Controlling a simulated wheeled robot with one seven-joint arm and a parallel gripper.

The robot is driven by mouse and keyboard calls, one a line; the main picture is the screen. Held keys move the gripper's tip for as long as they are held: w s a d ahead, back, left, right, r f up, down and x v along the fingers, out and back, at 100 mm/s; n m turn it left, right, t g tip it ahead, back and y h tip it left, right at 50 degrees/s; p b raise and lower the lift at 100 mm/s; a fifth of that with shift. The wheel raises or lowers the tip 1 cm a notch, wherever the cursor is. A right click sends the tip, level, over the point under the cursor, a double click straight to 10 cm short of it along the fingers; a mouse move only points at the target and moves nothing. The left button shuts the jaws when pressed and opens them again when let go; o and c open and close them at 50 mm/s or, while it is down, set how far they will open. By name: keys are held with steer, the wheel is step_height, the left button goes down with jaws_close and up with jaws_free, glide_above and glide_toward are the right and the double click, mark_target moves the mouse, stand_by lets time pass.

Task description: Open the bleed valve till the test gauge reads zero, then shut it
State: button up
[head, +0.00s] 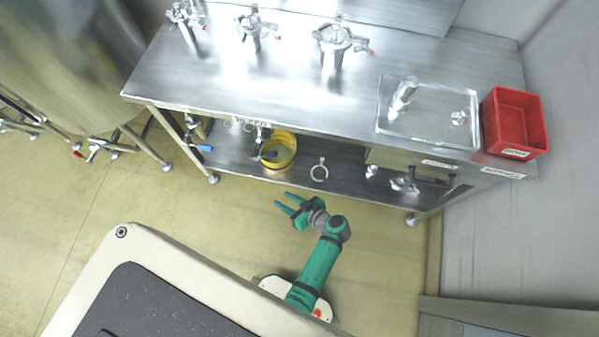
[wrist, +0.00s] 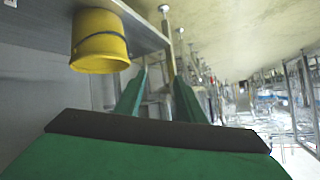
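Three metal valve-like fittings stand on the steel bench: a left one (head: 185,14), a middle one (head: 256,28) and a right one (head: 335,42), with small red tips showing. I cannot tell which, if any, is the bleed valve. I cannot make out a test gauge or any reading.
The steel bench (head: 290,80) has a lower shelf with a yellow bucket (head: 279,150) (wrist: 98,42) and a ring clamp (head: 319,169). A large tank (head: 70,60) stands left.

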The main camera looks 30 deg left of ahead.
steer(key=s+d+m+t+h, duration=0.4)
steer(key=s+d+m+h, duration=0.2)
steer(key=s+d+m, duration=0.1)
steer(key=s+d, duration=0.1)
steer(key=d, duration=0.1)
steer(key=shift+s+d+t+h, duration=0.2)
steer(key=shift+d+t+h, duration=0.1)
steer(key=shift+d+h, duration=0.1)
steer(key=shift+c, duration=0.4)
